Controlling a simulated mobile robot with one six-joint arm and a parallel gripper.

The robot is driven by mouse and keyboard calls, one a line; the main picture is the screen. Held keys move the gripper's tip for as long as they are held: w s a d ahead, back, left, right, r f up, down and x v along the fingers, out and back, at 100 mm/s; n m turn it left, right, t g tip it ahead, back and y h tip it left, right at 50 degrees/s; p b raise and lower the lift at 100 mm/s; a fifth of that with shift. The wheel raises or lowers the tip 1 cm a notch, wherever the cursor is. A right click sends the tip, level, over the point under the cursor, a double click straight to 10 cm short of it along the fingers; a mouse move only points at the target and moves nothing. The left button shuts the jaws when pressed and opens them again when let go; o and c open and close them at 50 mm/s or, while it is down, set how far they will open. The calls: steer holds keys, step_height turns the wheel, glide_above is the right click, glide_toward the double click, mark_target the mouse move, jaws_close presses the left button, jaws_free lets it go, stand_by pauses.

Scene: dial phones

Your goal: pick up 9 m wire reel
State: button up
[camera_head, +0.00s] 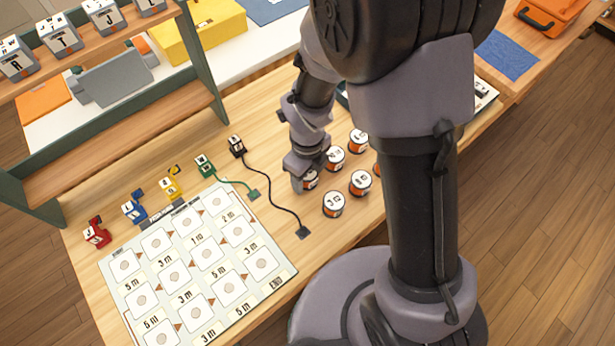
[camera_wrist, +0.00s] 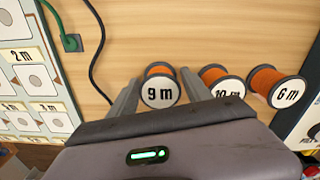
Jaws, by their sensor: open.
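The 9 m wire reel (camera_wrist: 159,92) has an orange winding and a white label marked "9 m" with a dark rim. In the wrist view it stands between the two fingers of my gripper (camera_wrist: 160,76), which is open. A gap shows on each side of the reel near the fingertips. In the head view my gripper (camera_head: 302,183) is low over the table at the reel group, and the reel below it (camera_head: 312,182) is mostly hidden by it.
A 10 m reel (camera_wrist: 226,88) stands close to the right finger, with a 6 m reel (camera_wrist: 287,94) beyond. More reels (camera_head: 333,204) stand right of my gripper. A black cord (camera_head: 270,195) and a printed board (camera_head: 190,265) lie to the left. A shelf (camera_head: 120,130) stands at the back left.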

steer(key=c, duration=1.2)
